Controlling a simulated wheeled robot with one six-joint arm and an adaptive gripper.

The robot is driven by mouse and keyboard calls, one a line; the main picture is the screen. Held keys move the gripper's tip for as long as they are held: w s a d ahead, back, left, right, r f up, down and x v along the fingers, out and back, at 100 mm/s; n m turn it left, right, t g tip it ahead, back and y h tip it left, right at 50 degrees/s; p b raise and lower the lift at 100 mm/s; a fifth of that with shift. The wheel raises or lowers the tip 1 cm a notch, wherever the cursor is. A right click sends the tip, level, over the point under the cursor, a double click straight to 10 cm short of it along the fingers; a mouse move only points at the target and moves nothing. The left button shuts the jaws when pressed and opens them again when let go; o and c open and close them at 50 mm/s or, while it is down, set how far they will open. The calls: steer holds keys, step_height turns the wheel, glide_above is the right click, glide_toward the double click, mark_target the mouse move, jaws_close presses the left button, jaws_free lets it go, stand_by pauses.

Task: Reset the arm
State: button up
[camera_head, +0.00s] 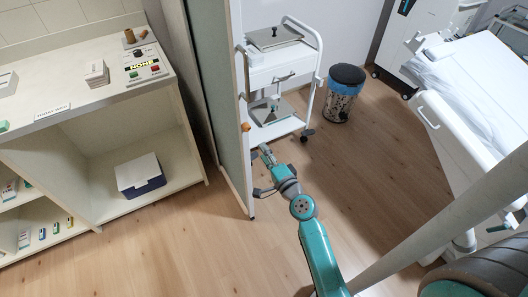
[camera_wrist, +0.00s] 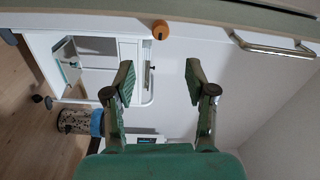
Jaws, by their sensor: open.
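My gripper (camera_head: 263,171) is in the middle of the head view, at the end of my teal arm, above the wooden floor and close to the lower edge of the pale green door panel (camera_head: 207,100). In the wrist view my gripper (camera_wrist: 158,82) has its two fingers spread wide apart. Nothing is between the fingers. The white trolley and a pale surface show beyond them.
A white trolley (camera_head: 283,75) stands behind my gripper. A bin (camera_head: 343,95) is right of it. A white bed (camera_head: 470,85) stands at the right. A shelf counter (camera_head: 75,110) holding a blue box (camera_head: 140,177) is at the left. Floor (camera_head: 200,235) in front is clear.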

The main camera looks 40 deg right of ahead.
stand_by(0.4)
steer(key=s+a+f+n+g+y, duration=0.1)
steer(key=s+a+f+n, duration=0.25)
steer(key=s+a, duration=0.4)
steer(key=s+a+f+n+g, duration=0.1)
steer(key=s+a+f+n, duration=0.1)
steer(key=s+a+n, duration=0.5)
steer(key=s+a+r+n+y, duration=0.1)
steer(key=s+a+r+n, duration=0.1)
steer(key=s, duration=0.5)
steer(key=s+a+r+n+y, duration=0.1)
steer(key=s+a+r+n, duration=0.2)
steer(key=s, duration=0.4)
steer(key=s+a+r+n+y, duration=0.2)
steer(key=s+a+r+n, duration=0.1)
steer(key=s, duration=0.5)
step_height(320, 180, up, 2)
steer(key=shift+a+r+n+g, duration=0.15)
steer(key=shift+r+n+g, duration=0.15)
steer(key=shift+n, duration=0.25)
